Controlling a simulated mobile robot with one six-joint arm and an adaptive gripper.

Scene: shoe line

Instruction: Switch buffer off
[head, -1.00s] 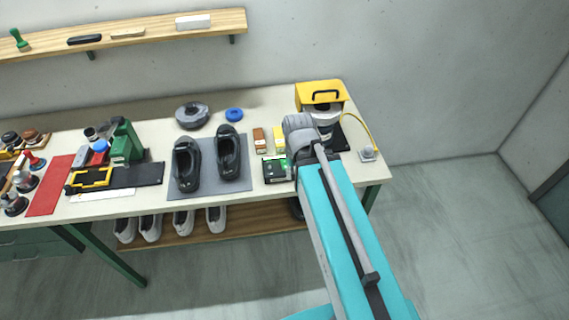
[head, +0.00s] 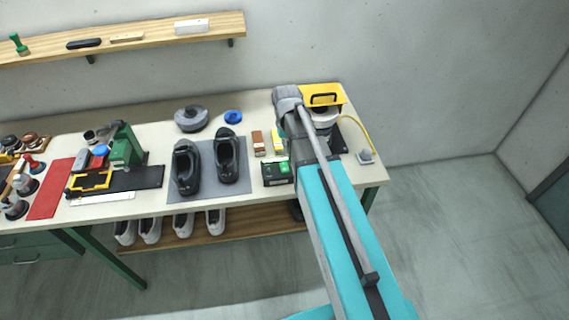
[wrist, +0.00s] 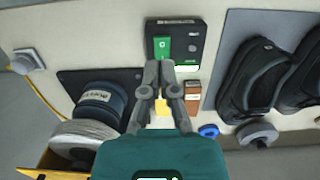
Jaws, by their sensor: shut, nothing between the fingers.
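The buffer (head: 325,116) stands at the right end of the bench, with a pale wheel and a yellow hood (head: 335,92). In the wrist view its dark motor body (wrist: 101,101) and pale wheel (wrist: 86,137) are at lower left. A black box with a green panel (head: 277,172) lies left of the buffer, near the front edge; in the wrist view the green panel (wrist: 163,47) is just beyond my fingertips. My gripper (wrist: 160,64) is shut and empty. Contact with the box cannot be told. In the head view my arm hides the fingertips.
A yellow cable (head: 357,127) runs from the buffer to a small grey plate (head: 366,158) at the bench's right corner. Brown (head: 258,141) and yellow (head: 278,141) blocks stand behind the black box. Black shoes (head: 186,167) lie on a grey mat to its left.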

